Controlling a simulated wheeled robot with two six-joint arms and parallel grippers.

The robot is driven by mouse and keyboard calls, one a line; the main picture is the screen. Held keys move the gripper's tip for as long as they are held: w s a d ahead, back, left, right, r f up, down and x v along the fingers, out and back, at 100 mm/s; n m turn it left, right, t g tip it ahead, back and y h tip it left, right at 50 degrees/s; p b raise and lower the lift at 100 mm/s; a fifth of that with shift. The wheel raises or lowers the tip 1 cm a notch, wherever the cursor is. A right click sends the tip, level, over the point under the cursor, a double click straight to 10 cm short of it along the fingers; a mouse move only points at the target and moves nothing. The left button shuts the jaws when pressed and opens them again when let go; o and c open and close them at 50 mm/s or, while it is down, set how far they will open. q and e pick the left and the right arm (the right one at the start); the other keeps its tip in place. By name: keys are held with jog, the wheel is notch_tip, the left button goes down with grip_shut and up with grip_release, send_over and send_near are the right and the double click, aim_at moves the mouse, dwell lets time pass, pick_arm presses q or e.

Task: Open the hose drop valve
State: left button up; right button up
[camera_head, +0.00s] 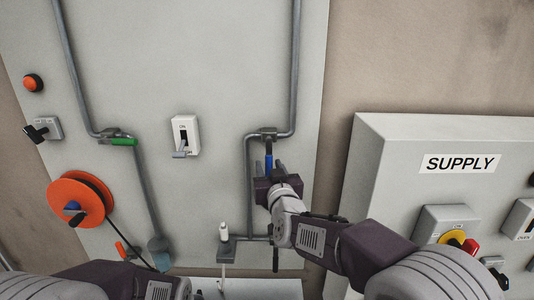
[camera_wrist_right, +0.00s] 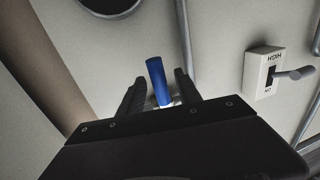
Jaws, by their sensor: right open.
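A valve with a blue lever handle (camera_head: 268,162) sits on the right-hand grey pipe of the panel, the handle hanging down from the valve body (camera_head: 267,134). My right gripper (camera_head: 270,178) is at the handle's lower end. In the right wrist view the blue handle (camera_wrist_right: 157,80) stands between the two dark fingers of the open gripper (camera_wrist_right: 160,90), with gaps beside it. Another valve with a green handle (camera_head: 124,141) is on the left-hand pipe, its handle roughly level. My left arm shows at the bottom left; its gripper is out of view.
A white switch box (camera_head: 186,134) is between the pipes; it also shows in the right wrist view (camera_wrist_right: 262,72). An orange reel (camera_head: 80,200) and an orange button (camera_head: 33,83) are at the left. A SUPPLY cabinet (camera_head: 400,140) stands right of my right arm.

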aim_at(267, 161)
jog(key=p+x, duration=0.1)
jog(key=x, duration=0.3)
jog(key=shift+p, duration=0.3)
pick_arm(q)
notch_tip(267, 161, up, 2)
jog(key=shift+r, duration=0.25)
pick_arm(e)
jog(key=shift+s, duration=0.1)
grip_shut()
dwell(0.6)
